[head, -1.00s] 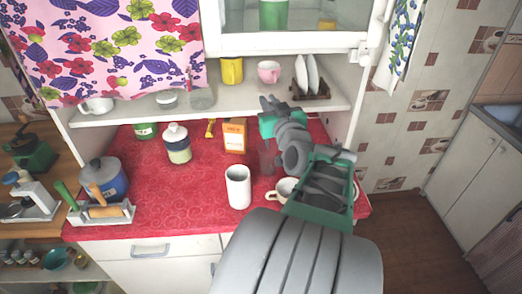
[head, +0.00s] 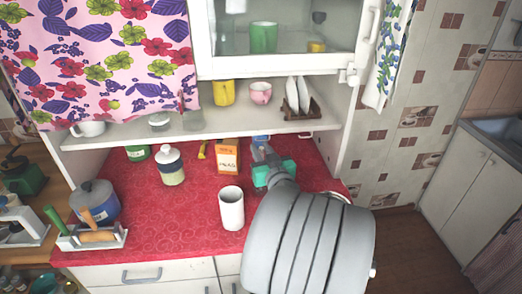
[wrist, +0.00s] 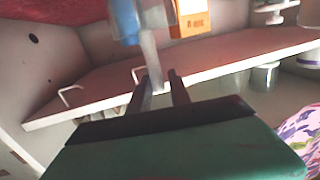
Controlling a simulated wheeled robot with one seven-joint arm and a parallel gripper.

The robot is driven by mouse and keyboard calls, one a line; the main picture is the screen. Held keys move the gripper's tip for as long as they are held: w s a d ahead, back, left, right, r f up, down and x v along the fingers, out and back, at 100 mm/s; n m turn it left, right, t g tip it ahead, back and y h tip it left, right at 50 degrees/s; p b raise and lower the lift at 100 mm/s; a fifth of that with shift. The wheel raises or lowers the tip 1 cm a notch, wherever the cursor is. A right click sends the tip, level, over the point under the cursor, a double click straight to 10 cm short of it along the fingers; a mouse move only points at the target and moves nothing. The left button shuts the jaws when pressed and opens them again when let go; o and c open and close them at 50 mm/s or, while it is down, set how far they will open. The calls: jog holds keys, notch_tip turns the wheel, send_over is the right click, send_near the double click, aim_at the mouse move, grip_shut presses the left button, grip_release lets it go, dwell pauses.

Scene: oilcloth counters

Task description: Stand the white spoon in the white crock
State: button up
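The white crock (head: 231,208) stands upright on the red counter, left of my arm in the head view; its mouth looks empty. My gripper (wrist: 160,82) points toward the back of the counter, near the orange box. In the wrist view its two dark fingers are apart. A blurred whitish stem (wrist: 151,60), which looks like the white spoon, reaches down between them, with a gap to the right finger. A blue thing (wrist: 125,20) is beside the stem's upper end. It also shows in the head view (head: 261,138). The spoon's other end cannot be made out.
The orange box (head: 228,157) stands behind the crock. A white-lidded jar (head: 171,166), a blue pot (head: 97,203) and a utensil holder (head: 92,238) are to the left. A shelf (head: 180,132) overhangs the back.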

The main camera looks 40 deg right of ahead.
jog(key=shift+o, duration=1.1)
jog(key=shift+r, duration=0.2)
jog(key=b+v, duration=0.3)
jog(key=v, duration=0.9)
jog(key=shift+a+f, duration=0.1)
